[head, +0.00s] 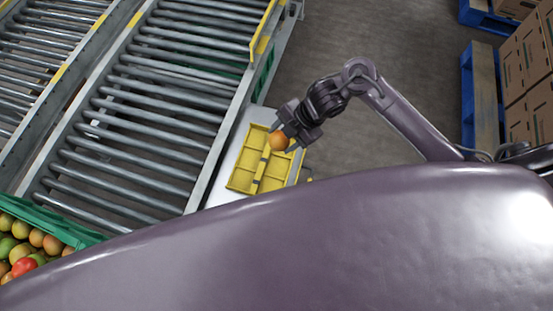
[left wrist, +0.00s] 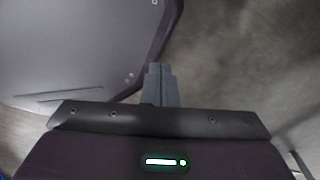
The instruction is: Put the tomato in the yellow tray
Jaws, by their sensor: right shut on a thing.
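The tomato (head: 278,141) is round and orange. My right gripper (head: 281,139) is shut on it and holds it over the upper right part of the yellow tray (head: 240,178). The tray is divided by a broad yellow bar and lies on a pale surface beside the rollers. The compartments that I can see look empty. I cannot tell the tomato's exact height above the tray. My left gripper (left wrist: 162,82) shows only in the left wrist view, with its fingers together and nothing between them.
A roller conveyor (head: 150,105) runs left of the tray. A green crate (head: 60,229) of mixed red, orange and green fruit stands at the lower left. Cardboard boxes (head: 527,62) and blue pallets (head: 467,95) stand at the right. Bare floor lies between.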

